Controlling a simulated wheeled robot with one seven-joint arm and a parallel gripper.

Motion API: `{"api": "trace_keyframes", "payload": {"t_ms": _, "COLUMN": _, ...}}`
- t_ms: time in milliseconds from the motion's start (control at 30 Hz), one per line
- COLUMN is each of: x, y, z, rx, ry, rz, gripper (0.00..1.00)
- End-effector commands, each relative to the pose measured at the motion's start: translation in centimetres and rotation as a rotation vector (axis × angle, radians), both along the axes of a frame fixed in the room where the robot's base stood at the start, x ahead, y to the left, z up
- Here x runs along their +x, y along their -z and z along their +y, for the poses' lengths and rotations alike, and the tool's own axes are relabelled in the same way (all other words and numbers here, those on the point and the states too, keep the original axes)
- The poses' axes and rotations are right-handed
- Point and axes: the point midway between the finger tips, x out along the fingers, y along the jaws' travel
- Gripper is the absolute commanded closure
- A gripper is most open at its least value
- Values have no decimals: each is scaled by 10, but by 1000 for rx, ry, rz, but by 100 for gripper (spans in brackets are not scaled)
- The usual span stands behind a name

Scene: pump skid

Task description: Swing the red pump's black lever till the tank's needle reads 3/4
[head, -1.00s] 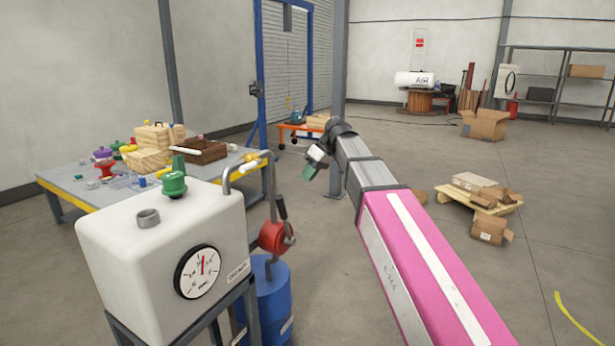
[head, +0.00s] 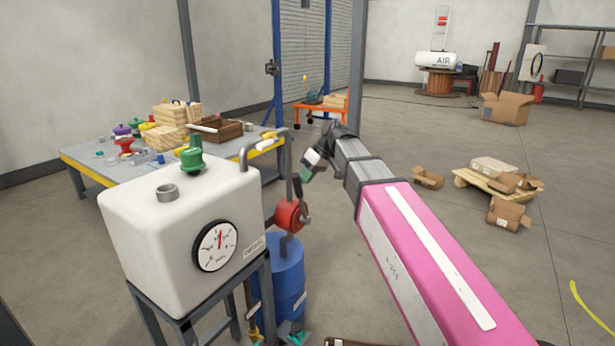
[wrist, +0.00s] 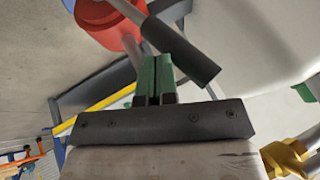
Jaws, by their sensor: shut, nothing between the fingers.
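The red pump (head: 287,216) sits on a blue drum (head: 283,285), beside the white tank (head: 150,240). Its black lever (head: 303,194) stands beside the pump, partly hard to make out near my gripper. In the wrist view the black lever grip (wrist: 184,52) slants just beyond my fingertips, with the red pump body (wrist: 108,25) at upper left. My gripper (head: 307,172) has green fingers pressed together, empty, close to the lever; I cannot tell whether they touch. The wrist view shows the fingertips (wrist: 156,65) too. The tank's gauge (head: 215,246) has its red needle pointing nearly straight up.
A green-capped fitting (head: 192,156) stands on the tank. A workbench (head: 90,170) with loose parts is behind at left.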

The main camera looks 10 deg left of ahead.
Motion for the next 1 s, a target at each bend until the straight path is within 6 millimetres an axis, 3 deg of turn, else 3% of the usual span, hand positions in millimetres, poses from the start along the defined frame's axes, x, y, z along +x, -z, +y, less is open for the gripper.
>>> {"api": "trace_keyframes", "payload": {"t_ms": 167, "x": -2, "y": 0, "z": 0, "rx": -2, "ry": -1, "rz": -5, "gripper": 100}}
{"api": "trace_keyframes", "payload": {"t_ms": 467, "x": -23, "y": 4, "z": 8, "rx": -45, "ry": -2, "rz": -109, "gripper": 100}}
{"api": "trace_keyframes", "payload": {"t_ms": 833, "x": -20, "y": 3, "z": 9, "rx": -48, "ry": -1, "rz": -114, "gripper": 100}}
{"api": "trace_keyframes", "payload": {"t_ms": 1000, "x": -9, "y": -3, "z": 9, "rx": -47, "ry": 1, "rz": -114, "gripper": 100}}
